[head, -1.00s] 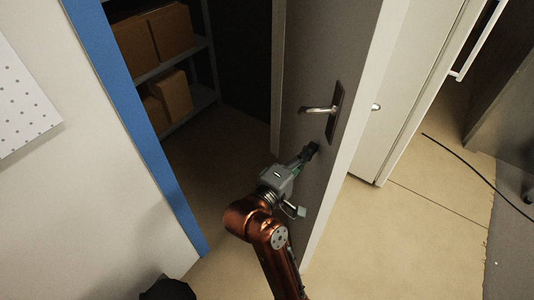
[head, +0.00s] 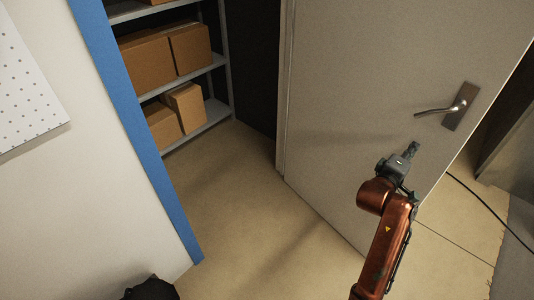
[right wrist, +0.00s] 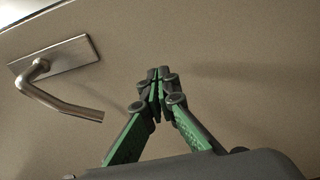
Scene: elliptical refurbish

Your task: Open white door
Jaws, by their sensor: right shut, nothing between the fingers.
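The white door (head: 350,95) stands wide open, swung to the right of the doorway on its hinge side near the shelf. Its metal lever handle (head: 440,111) sits on a dark plate near the door's free edge; the handle (right wrist: 60,90) also shows at the upper left of the right wrist view. My right gripper (head: 413,150) is shut and empty, below and left of the handle, against or very close to the door face. In the right wrist view its green-sided fingers (right wrist: 157,75) meet at the tips, apart from the handle. My left gripper is not identifiable.
A blue door frame (head: 135,130) borders the opening on the left. Metal shelves (head: 190,75) with several cardboard boxes (head: 147,62) stand inside. The floor (head: 245,205) through the doorway is clear. A black cable (head: 478,198) lies on the floor at the right.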

